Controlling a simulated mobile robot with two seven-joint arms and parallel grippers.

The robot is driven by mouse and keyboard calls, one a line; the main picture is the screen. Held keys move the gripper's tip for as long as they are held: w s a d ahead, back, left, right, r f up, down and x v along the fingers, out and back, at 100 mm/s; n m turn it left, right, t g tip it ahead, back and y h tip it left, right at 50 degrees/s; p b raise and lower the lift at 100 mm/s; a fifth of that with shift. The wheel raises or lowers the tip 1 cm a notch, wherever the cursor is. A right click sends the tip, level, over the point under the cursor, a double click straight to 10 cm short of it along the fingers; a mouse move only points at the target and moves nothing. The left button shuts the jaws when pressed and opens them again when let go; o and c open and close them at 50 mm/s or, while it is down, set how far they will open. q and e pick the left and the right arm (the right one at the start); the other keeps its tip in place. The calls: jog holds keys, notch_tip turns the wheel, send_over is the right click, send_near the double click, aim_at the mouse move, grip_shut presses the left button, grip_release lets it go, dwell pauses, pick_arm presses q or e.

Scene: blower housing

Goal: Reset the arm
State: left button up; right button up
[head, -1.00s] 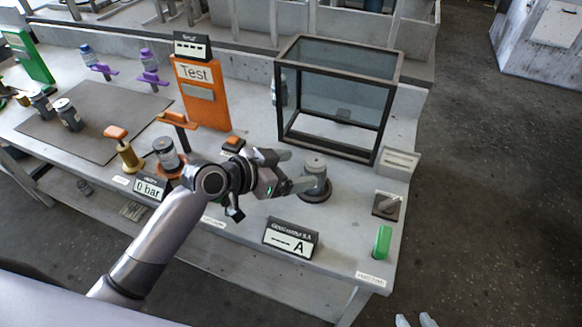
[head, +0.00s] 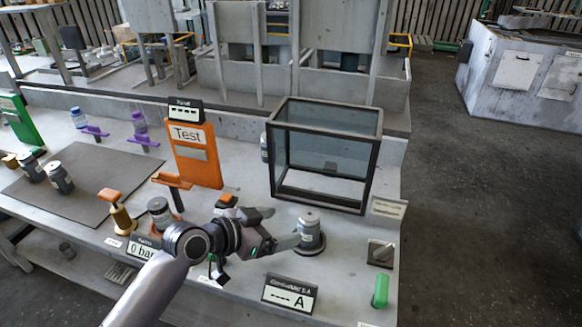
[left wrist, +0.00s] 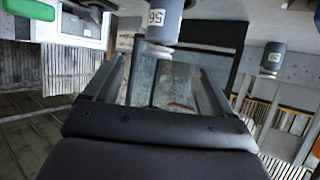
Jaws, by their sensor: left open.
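My left gripper (head: 281,226) reaches in from the left over the workbench (head: 222,298). Its two fingers are apart with nothing between them. A grey cylinder (head: 308,230) stands upright on a round dark base just right of the fingertips; I cannot tell whether they touch. In the left wrist view, which looks upside down, the open fingers (left wrist: 165,78) spread below a grey cylinder with a number label (left wrist: 157,20). My right gripper is not in view.
A glass box with a black frame (head: 370,160) stands behind the cylinder. An orange Test panel (head: 197,155) is left of it. A display marked A (head: 290,294), a switch (head: 380,252) and a green piece (head: 381,290) line the front right.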

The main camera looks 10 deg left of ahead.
pick_arm(q)
jog(key=shift+n+g+y, duration=0.5)
jog(key=shift+y, duration=0.2)
jog(key=s+f, duration=0.1)
jog(key=s, duration=0.1)
jog(key=s+a+f, duration=0.1)
jog(key=s, duration=0.1)
jog(key=s+f, duration=0.1)
jog(key=s, duration=0.1)
jog(key=shift+a+f, duration=0.25)
jog(key=shift+f, duration=0.15)
jog(key=s+a+f+n+g+y, duration=0.2)
jog(key=s+a+n+y, duration=0.15)
jog(key=s+a, duration=0.55)
jog(key=s+a+f+n+g+y, duration=0.25)
jog(key=s+a+y, duration=0.2)
jog(key=s, duration=0.95)
jog(key=w+d+f+t+h, duration=0.2)
jog(key=w+d+f+t, duration=0.1)
jog(key=w+f+t, duration=0.3)
notch_tip(320, 180, down, 2)
jog(key=shift+w+f+h, duration=0.25)
jog(key=shift+w+h, duration=0.05)
jog(key=shift+w, duration=0.25)
jog(key=shift+f+t, duration=0.1)
jog(key=shift+t, duration=0.35)
jog(key=c, duration=0.7)
jog(key=shift+s, duration=0.15)
jog(key=shift+c, duration=0.4)
